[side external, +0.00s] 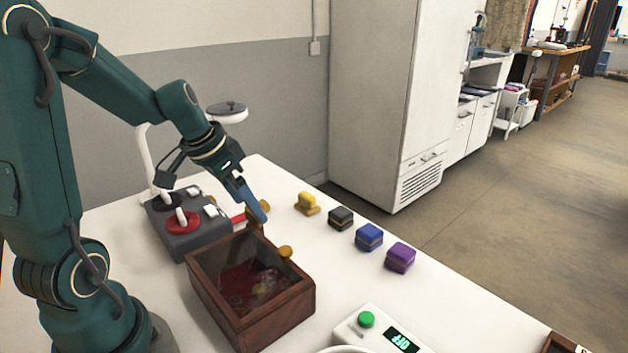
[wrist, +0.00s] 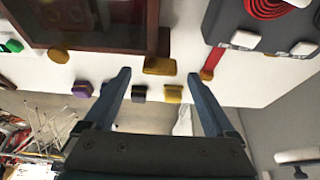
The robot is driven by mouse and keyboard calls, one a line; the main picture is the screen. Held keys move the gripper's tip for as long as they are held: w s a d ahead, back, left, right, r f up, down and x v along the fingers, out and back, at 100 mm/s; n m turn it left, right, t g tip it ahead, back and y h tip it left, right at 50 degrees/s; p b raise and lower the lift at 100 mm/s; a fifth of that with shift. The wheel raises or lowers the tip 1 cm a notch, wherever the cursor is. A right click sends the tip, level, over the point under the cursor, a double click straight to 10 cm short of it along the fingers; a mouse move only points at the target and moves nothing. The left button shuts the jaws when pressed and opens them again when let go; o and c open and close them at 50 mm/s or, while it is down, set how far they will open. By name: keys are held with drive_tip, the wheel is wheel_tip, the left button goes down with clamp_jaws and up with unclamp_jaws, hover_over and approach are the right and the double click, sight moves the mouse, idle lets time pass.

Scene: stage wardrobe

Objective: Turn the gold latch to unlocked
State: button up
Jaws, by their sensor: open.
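A dark wooden box (side external: 262,322) with a clear top stands on the white table; it also shows at the top left of the wrist view (wrist: 158,15). A gold latch piece (wrist: 160,66) sits by the box's far corner. A rounded gold knob (side external: 285,252) is on the box's side; it also shows in the wrist view (wrist: 58,55). My gripper (side external: 262,214) points down at the gold latch. In the wrist view my gripper (wrist: 158,75) is open, with the latch appearing between its fingertips. I cannot tell whether either finger touches it. The fingers partly hide the latch in the side view.
A grey control unit (side external: 205,238) with a red disc stands left of the box. A yellow piece (side external: 307,204) and black (side external: 341,218), blue (side external: 369,237) and purple (side external: 400,257) blocks line the far edge. A device with a green button (side external: 366,319) stands in front.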

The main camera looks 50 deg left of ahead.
drive_tip(key=shift+x, duration=0.85)
drive_tip(key=c, duration=1.4)
